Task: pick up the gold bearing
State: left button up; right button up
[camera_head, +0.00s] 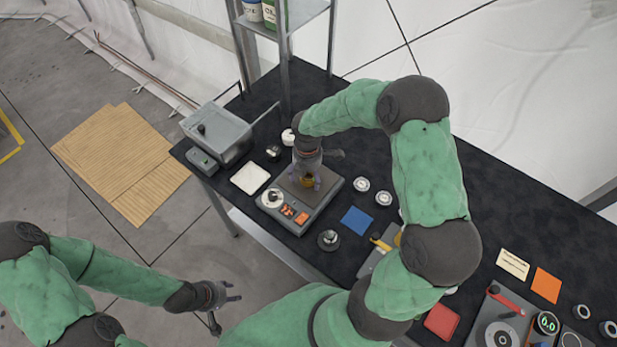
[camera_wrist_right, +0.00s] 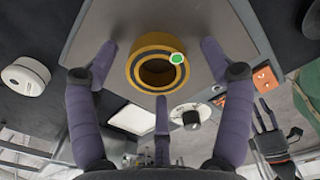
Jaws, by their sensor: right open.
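The gold bearing (camera_head: 307,182) is a thick ring on the flat grey plate of a small machine (camera_head: 325,203) on the black table. In the right wrist view the gold bearing (camera_wrist_right: 152,48) lies flat, with a dark hole and a green dot on its near right edge. My right gripper (camera_head: 306,172) points down over it, its purple fingers spread open around the ring, with gaps showing between them and it. My left gripper (camera_head: 218,296) is away from the table at lower left, its fingers apart and empty.
Several small round parts sit nearby, including a white one (camera_wrist_right: 26,75). A shelf post (camera_head: 283,75) stands behind.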

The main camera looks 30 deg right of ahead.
jog(key=c, duration=1.3)
jog(key=shift+r, duration=0.15)
